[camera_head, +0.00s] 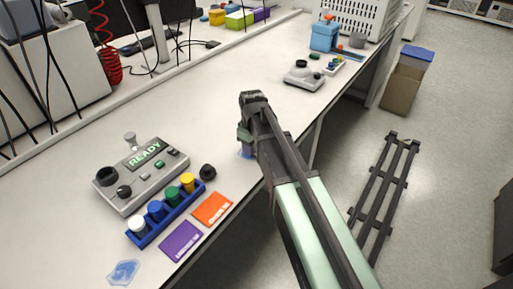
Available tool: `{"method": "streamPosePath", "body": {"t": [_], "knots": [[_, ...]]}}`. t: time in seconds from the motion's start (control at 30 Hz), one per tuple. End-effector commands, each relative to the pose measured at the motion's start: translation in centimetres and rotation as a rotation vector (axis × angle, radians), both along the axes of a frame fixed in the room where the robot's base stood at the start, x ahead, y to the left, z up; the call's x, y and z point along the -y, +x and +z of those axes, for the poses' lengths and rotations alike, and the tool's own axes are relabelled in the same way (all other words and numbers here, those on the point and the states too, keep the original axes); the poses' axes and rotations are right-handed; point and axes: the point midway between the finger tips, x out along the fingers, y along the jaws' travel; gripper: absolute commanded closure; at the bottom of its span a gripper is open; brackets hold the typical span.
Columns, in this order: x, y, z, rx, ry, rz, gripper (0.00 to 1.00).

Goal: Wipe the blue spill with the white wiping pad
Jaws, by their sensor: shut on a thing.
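The blue spill (123,272) is a small, pale blue, glossy patch on the white bench at the bottom left. My gripper (246,147) is over the bench's front edge near the middle of the view, far to the upper right of the spill. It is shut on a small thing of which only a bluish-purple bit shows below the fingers. My own arm and wrist hide most of it, so I cannot tell whether it is the wiping pad. No white wiping pad can be made out elsewhere.
A grey READY console (141,174) stands behind a blue rack (165,217) of colour-capped vials. A purple card (182,241) and an orange card (212,209) lie near the front edge. A second small device (304,77) is further back. The bench between the consoles is clear.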

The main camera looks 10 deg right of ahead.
Motion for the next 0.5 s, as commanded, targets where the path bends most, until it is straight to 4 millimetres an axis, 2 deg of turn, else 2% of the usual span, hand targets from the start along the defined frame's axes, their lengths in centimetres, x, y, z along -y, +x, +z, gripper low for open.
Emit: {"method": "streamPosePath", "body": {"t": [0.5], "knots": [[-2.3,3.8,0.0,0.000,0.000,-0.010,0.75]]}}
